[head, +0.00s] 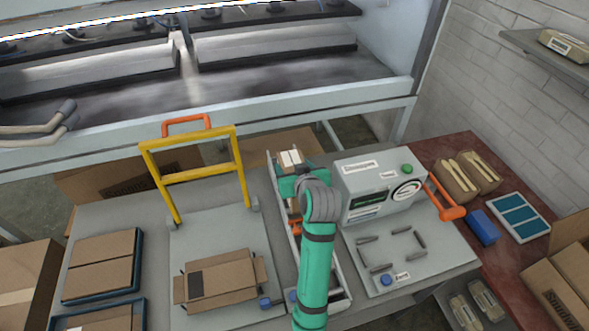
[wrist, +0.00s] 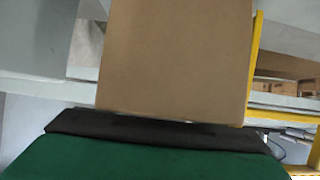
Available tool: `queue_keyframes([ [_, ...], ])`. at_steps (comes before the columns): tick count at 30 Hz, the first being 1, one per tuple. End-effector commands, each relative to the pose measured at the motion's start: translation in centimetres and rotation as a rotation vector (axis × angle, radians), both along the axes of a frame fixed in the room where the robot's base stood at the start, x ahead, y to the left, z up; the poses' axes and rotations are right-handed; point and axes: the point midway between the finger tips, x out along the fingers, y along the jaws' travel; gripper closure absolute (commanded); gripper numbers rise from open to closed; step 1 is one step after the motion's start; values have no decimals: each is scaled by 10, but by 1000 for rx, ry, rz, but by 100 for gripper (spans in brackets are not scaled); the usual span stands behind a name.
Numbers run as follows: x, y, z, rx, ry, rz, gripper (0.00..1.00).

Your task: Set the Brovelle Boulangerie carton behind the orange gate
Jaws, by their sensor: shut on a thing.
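My gripper (head: 291,186) is over the narrow railed lane in the middle of the bench, shut on a small brown carton. In the head view a carton (head: 290,160) with a pale, dark-striped top shows just beyond my gripper; it appears to be the held one. In the wrist view its plain brown face (wrist: 175,55) fills the middle above the dark gripper edge. No brand name is readable. An orange piece (head: 296,227), seemingly the gate, crosses the lane on the near side of my gripper, partly hidden by my arm. Another brown surface (head: 293,206) shows between them.
A white press machine (head: 375,187) with an orange lever (head: 440,200) stands right of the lane. A yellow frame with an orange handle (head: 186,124) stands left, with an open cardboard box (head: 220,280) before it. Trays of flat cardboard (head: 103,265) lie at far left.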

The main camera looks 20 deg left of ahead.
Motion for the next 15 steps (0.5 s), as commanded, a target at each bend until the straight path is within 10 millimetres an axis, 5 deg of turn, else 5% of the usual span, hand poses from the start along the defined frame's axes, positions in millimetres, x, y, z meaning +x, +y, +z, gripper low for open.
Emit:
queue_keyframes([
  [15, 5, 1, -44, 1, 0, -3, 75],
])
